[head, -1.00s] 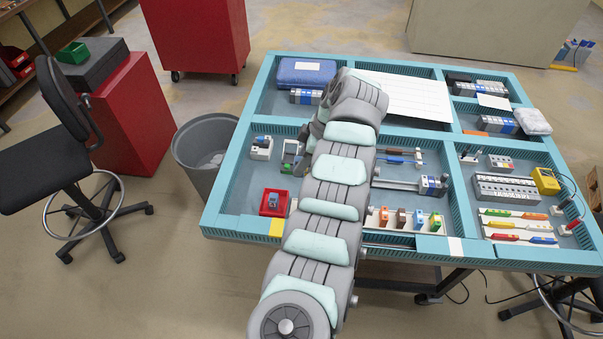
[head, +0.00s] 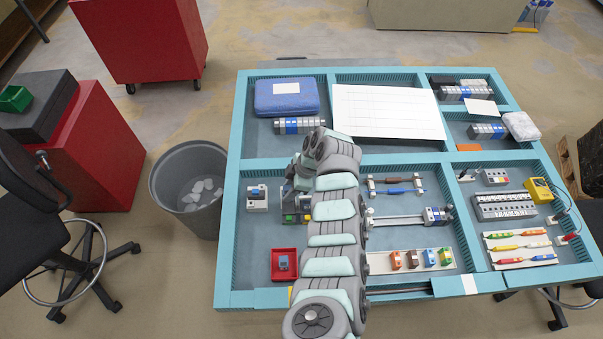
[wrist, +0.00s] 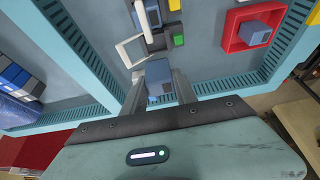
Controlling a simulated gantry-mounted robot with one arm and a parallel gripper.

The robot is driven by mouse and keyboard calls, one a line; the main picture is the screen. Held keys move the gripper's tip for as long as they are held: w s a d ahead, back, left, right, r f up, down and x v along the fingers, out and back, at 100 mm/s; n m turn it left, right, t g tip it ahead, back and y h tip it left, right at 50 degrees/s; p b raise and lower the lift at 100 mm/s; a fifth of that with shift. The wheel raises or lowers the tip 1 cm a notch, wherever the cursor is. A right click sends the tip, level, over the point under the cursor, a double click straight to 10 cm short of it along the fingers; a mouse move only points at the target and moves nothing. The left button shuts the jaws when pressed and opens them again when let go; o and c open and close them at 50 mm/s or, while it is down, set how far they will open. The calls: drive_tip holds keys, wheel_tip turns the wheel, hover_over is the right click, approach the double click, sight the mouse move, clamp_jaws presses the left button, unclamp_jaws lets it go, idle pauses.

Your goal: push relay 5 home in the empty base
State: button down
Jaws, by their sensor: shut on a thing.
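My gripper (wrist: 160,92) is shut on a small blue-grey relay (wrist: 159,74) in the wrist view; no number is readable on it. A pale open frame (wrist: 130,50) lies just beyond the held relay; I cannot tell whether the two touch. Behind it is a dark fixture with a blue-grey block (wrist: 150,14) and yellow and green parts. In the head view my arm mostly hides the gripper (head: 292,192) and its relay. A white base with a blue-grey top (head: 257,197) stands left of the gripper. I cannot tell which base is empty.
A red tray (head: 275,277) holds another blue-grey relay (head: 284,262); the tray also shows in the wrist view (wrist: 232,45). Turquoise dividers (head: 390,158) edge the compartments. Several coloured blocks (head: 428,258) and a slide rail (head: 398,218) lie right of my arm.

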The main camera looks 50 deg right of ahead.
drive_tip(key=shift+s+a+f+b, duration=0.1)
drive_tip(key=shift+f+b, duration=0.6)
drive_tip(key=shift+f, duration=0.45)
drive_tip(key=shift+a+f+b, duration=0.1)
drive_tip(key=shift+f+b, duration=0.55)
drive_tip(key=shift+f, duration=0.5)
drive_tip(key=shift+d+f+b, duration=0.15)
drive_tip(key=shift+f+b, duration=0.25)
drive_tip(key=shift+f, duration=0.2)
drive_tip(key=shift+r, duration=0.1)
drive_tip(key=shift+f+b, duration=1)
drive_tip(key=shift+b, duration=0.4)
drive_tip(key=shift+c, duration=2.4)
unclamp_jaws()
